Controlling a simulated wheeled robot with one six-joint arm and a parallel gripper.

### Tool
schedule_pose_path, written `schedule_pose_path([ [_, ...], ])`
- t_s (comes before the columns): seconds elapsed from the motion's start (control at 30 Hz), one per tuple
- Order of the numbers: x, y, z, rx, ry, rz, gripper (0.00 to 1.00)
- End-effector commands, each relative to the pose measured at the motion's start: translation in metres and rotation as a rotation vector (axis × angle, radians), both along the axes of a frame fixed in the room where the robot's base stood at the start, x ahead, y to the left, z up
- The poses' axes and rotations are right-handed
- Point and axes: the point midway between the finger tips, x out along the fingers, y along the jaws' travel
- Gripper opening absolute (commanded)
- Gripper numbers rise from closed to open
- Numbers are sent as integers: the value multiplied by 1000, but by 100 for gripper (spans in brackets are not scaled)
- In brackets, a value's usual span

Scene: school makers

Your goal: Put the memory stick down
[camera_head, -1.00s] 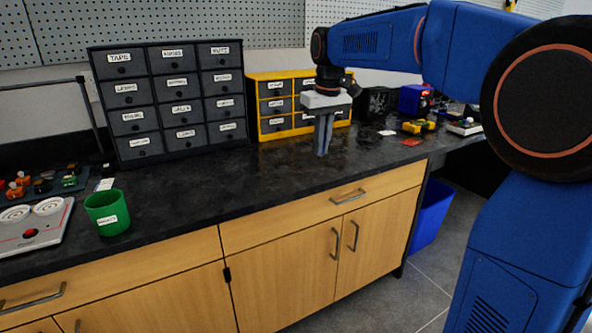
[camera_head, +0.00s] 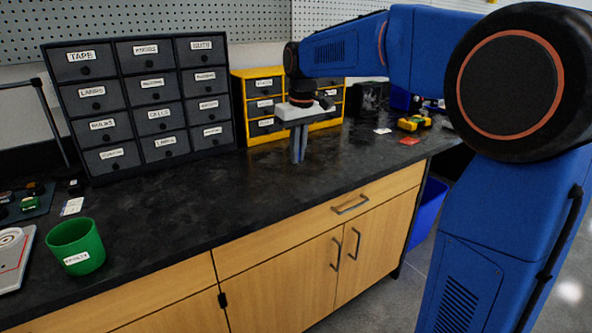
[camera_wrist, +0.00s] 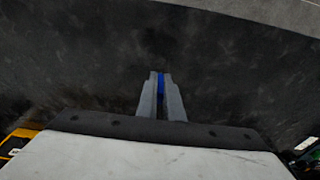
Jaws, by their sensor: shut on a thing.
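My gripper (camera_head: 298,160) points down over the black worktop (camera_head: 225,193), in front of the yellow drawer unit. In the wrist view my gripper (camera_wrist: 161,76) has its two grey fingers close together. They are shut on a narrow blue thing (camera_wrist: 161,84), which I take to be the memory stick. Only a thin strip of it shows between the fingers. In the head view the stick cannot be made out. The fingertips are close to the worktop; I cannot tell whether the stick touches it.
A dark drawer unit (camera_head: 153,155) and a yellow drawer unit (camera_head: 240,108) stand at the back. A green cup (camera_head: 75,247) stands at left. A yellow tool (camera_head: 413,123) and a red card (camera_head: 410,141) lie at right. The worktop between cup and gripper is clear.

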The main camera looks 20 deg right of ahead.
Motion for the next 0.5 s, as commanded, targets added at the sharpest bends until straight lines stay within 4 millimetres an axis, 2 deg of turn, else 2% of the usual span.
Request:
schedule_pose_path([
  [0.27, 0, 0, -20, 0, 1, 0, 0],
  [0.5, 0, 0, -49, 0, 1, 0, 0],
])
